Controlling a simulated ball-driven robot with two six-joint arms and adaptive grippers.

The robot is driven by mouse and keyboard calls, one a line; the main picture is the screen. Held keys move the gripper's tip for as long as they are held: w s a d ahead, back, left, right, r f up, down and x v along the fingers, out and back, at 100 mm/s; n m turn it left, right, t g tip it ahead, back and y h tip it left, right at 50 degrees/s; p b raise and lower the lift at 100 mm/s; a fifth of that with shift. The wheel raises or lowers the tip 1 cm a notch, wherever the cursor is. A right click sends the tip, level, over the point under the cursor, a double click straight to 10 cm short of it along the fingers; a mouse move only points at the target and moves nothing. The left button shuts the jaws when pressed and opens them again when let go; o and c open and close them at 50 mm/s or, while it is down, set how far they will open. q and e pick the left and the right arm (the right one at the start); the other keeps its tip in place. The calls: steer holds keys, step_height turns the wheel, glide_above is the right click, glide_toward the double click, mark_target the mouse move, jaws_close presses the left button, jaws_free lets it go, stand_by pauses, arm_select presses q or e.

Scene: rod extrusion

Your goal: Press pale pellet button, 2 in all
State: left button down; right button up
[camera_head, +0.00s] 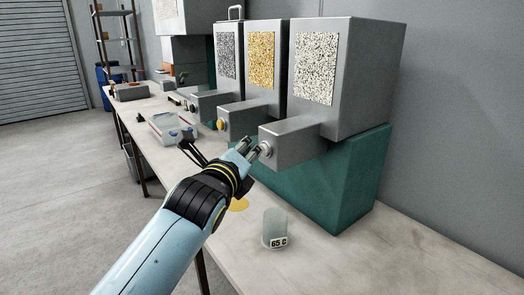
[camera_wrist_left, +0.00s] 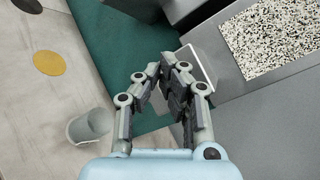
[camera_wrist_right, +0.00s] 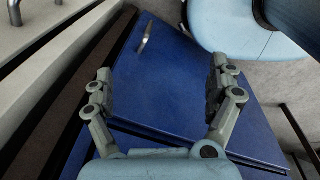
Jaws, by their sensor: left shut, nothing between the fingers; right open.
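The pale pellet dispenser (camera_head: 335,90) is the nearest of three grey hoppers, with a white and dark speckled window (camera_head: 314,68). The window also shows in the left wrist view (camera_wrist_left: 270,38). Its pale round button (camera_head: 266,150) is at the front end of the protruding block (camera_head: 295,140). My left gripper (camera_head: 256,149) is shut and empty, its fingertips right at the button; I cannot tell whether they touch it. In the left wrist view the closed fingers (camera_wrist_left: 168,70) hide the button. My right gripper (camera_wrist_right: 161,72) is open and empty, away from the bench.
A cup marked 65 C (camera_head: 275,230) stands on the bench below, with a yellow disc (camera_head: 238,204) near it. Yellow (camera_head: 261,58) and dark (camera_head: 227,55) pellet hoppers stand farther back. A blue cabinet (camera_wrist_right: 170,90) lies below my right gripper.

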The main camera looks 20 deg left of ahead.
arm_select(q)
steer(key=shift+w+d, duration=0.25)
steer(key=shift+w, duration=0.15)
stand_by(0.6)
steer(key=shift+s+a, duration=0.1)
steer(key=shift+s+a+p, duration=0.4)
steer(key=shift+s+p, duration=0.15)
steer(key=shift+s, duration=0.15)
steer(key=s, duration=0.1)
steer(key=s+a, duration=0.1)
steer(key=s, duration=0.1)
steer(key=s+a+p, duration=0.1)
steer(key=shift+s+a, duration=0.15)
steer(key=shift+a, duration=0.1)
stand_by(0.9)
